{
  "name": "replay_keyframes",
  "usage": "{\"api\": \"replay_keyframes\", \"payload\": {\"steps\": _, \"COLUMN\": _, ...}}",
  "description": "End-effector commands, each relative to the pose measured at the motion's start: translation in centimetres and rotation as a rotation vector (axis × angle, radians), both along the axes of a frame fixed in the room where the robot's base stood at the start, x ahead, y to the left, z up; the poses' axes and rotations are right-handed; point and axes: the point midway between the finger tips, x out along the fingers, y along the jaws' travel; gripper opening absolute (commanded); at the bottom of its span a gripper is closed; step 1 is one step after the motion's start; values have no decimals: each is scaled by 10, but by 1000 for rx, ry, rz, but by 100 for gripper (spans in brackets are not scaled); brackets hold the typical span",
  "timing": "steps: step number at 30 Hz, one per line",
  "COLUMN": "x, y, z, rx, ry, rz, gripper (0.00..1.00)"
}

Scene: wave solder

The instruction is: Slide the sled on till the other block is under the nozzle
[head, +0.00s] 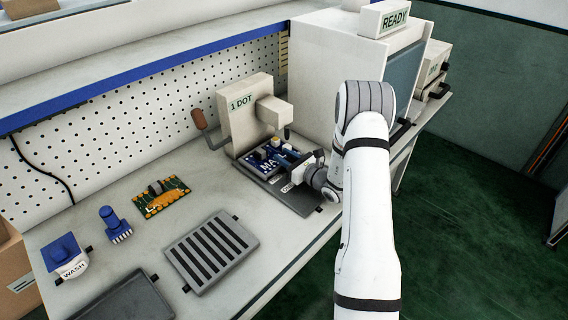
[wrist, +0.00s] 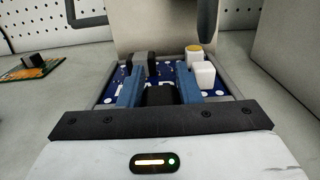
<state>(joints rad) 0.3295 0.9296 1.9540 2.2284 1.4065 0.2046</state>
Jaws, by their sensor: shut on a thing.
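The sled (wrist: 231,84) is a grey frame holding a blue board (head: 257,165) beneath the 1 DOT dispenser (head: 245,118). Two light blocks stand at the board's right in the wrist view: a yellow-topped block (wrist: 194,50) farther off and a plain white block (wrist: 204,75) nearer. The dark nozzle (head: 287,133) hangs above the board; in the wrist view it (wrist: 207,18) appears above and beyond the blocks. I cannot tell its exact alignment. My gripper (wrist: 159,88) is shut on a black part between its blue fingers, apparently the sled's grip, mostly hidden.
The dispenser's brown-handled lever (head: 199,120) stands out to its left. A grey base plate (head: 302,202) lies near the bench front. The READY machine (head: 330,55) is right.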

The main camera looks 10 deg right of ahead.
Motion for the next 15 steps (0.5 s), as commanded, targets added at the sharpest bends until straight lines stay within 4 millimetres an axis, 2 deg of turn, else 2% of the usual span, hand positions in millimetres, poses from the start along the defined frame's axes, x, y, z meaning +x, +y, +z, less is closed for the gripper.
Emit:
{"api": "replay_keyframes", "payload": {"steps": 8, "x": 3, "y": -4, "z": 5, "rx": 0, "ry": -12, "rz": -4, "gripper": 0}}
{"api": "replay_keyframes", "payload": {"steps": 9, "x": 3, "y": -5, "z": 5, "rx": 0, "ry": -12, "rz": -5, "gripper": 32}}
{"api": "replay_keyframes", "payload": {"steps": 12, "x": 2, "y": -7, "z": 5, "rx": 1, "ry": -10, "rz": -7, "gripper": 40}}
{"api": "replay_keyframes", "payload": {"steps": 15, "x": 1, "y": -9, "z": 4, "rx": 0, "ry": -8, "rz": -11, "gripper": 40}}
